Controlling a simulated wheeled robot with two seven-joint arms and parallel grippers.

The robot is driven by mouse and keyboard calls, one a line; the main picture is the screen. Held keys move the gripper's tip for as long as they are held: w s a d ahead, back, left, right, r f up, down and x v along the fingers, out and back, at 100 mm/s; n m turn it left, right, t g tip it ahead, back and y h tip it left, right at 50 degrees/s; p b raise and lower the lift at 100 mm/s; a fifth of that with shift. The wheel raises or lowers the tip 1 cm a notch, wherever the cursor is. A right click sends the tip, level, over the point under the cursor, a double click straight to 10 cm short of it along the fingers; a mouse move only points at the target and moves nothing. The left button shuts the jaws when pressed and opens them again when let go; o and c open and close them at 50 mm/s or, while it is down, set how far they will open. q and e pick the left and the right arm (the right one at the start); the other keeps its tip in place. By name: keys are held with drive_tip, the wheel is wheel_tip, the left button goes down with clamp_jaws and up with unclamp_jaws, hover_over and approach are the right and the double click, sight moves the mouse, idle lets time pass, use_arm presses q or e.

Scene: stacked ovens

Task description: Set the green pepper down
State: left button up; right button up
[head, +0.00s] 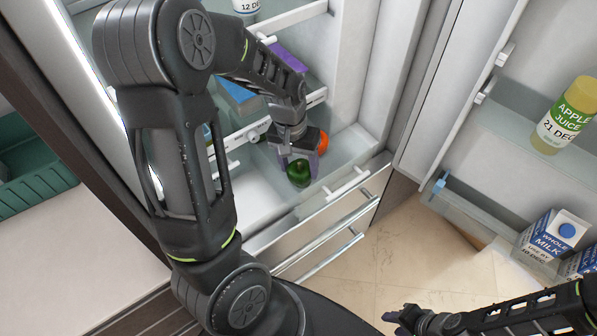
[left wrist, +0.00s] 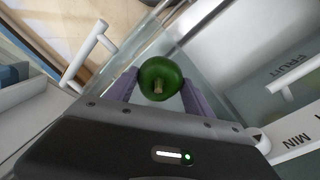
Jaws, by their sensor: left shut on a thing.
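The green pepper (head: 299,173) is in my left gripper (head: 297,165), inside the open fridge and over a clear drawer (head: 345,155) low down. In the left wrist view the green pepper (left wrist: 160,79) sits between the two purple-grey fingers of my left gripper (left wrist: 160,90), which are shut on it, with its stem facing the camera. Whether the pepper touches the drawer floor cannot be told. My right gripper (head: 400,318) is low at the bottom right of the head view, away from the fridge; its finger opening is not clear.
A red-orange round item (head: 322,141) is just behind the pepper. A shelf above holds blue and purple boxes (head: 288,57). The open fridge door at right carries apple juice (head: 568,115) and whole milk (head: 553,235). A green crate (head: 35,170) is at far left.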

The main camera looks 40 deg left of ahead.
sight(299, 178)
use_arm(q)
drive_tip(key=shift+f, duration=0.7)
drive_tip(key=shift+f, duration=1.9)
drive_tip(key=shift+f, duration=0.1)
drive_tip(key=o, duration=1.1)
